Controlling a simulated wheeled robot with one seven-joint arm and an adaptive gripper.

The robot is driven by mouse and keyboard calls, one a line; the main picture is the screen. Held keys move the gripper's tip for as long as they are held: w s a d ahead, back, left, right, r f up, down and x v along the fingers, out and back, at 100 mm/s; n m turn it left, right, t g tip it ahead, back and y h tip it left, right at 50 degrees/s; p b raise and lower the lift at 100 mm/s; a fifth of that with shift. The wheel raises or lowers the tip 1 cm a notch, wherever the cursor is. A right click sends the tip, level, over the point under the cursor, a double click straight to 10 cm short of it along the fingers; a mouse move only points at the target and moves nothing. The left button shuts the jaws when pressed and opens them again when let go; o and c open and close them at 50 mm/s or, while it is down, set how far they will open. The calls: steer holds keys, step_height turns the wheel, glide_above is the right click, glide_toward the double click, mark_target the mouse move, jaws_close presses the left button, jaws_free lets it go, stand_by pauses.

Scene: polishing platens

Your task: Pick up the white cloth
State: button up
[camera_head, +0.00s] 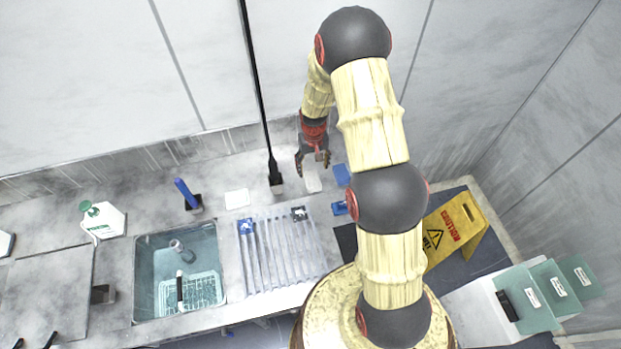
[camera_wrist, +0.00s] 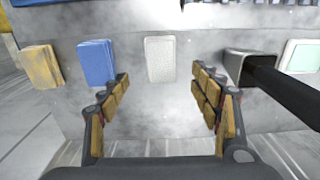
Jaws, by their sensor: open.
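The white cloth (camera_head: 312,183) is a small flat rectangle on the grey counter, below my gripper (camera_head: 313,163) in the head view. In the wrist view the white cloth (camera_wrist: 160,59) lies ahead, roughly centred between the fingertips of my gripper (camera_wrist: 160,78). The two fingers are spread wide and nothing is between them. The gripper is apart from the cloth. The cloth's whole top face shows in the wrist view.
A blue cloth (camera_wrist: 97,62) and a yellow cloth (camera_wrist: 41,66) lie left of the white one in the wrist view. A black pole in a holder (camera_wrist: 250,66) stands close on the right. The sink (camera_head: 142,272) and ribbed drainer (camera_head: 285,262) occupy the counter's front.

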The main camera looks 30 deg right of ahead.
mark_target(312, 179)
steer(key=shift+w+f+p, duration=0.1)
steer(key=shift+f+p, duration=0.4)
steer(key=shift+f, duration=3.2)
steer(key=c, duration=0.3)
steer(key=c, duration=1)
steer(key=shift+o, duration=0.2)
steer(key=shift+r, duration=0.1)
